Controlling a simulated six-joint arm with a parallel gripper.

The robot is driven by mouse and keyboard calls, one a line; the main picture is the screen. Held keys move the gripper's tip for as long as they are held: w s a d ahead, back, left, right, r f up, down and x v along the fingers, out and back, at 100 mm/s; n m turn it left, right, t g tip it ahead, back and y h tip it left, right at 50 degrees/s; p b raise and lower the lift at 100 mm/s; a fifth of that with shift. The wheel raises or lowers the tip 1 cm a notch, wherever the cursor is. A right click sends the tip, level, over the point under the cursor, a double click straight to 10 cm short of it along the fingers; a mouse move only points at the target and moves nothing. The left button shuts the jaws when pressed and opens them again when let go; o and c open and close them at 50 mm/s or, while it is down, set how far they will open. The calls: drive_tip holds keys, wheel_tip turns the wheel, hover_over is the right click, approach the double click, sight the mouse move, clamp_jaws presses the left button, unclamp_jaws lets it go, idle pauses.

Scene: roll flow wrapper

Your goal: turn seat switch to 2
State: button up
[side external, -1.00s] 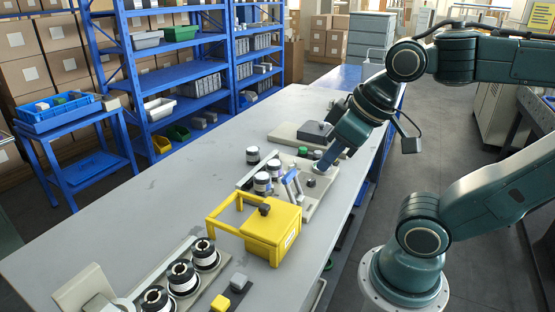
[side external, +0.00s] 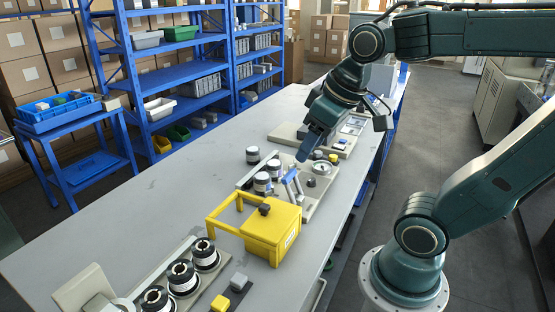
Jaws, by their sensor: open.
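My gripper (side external: 303,156) points down and left over the beige station in the middle of the bench (side external: 322,190). The fingertips are small in this view and the gap between them is hard to make out. They seem to be above the far end of the station, with nothing visible held. A round dial (side external: 321,168) and small dark and yellow knobs (side external: 333,157) sit just right of the fingertips. I cannot tell which part is the seat switch or read its setting. A blue-handled lever (side external: 291,174) stands nearer, below the gripper.
A yellow box with a frame and black knob (side external: 272,236) stands in front of the station. Black-and-white rolls (side external: 262,182) stand to the left. More rolls (side external: 205,255) and a yellow button block (side external: 220,303) are near the front. The bench's left side is clear.

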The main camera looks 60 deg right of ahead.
drive_tip(key=w+d+f+m+g, duration=0.1)
drive_tip(key=w+d+g, duration=0.1)
drive_tip(key=w+d, duration=0.5)
drive_tip(key=m+g, duration=0.2)
drive_tip(key=g, duration=0.1)
hover_over(311, 179)
wheel_tip(311, 179, down, 14)
drive_tip(key=shift+f+y, duration=0.15)
drive_tip(key=shift+y, duration=0.15)
wheel_tip(311, 179, down, 14)
drive_tip(key=shift+r, duration=0.15)
drive_tip(key=c, duration=1)
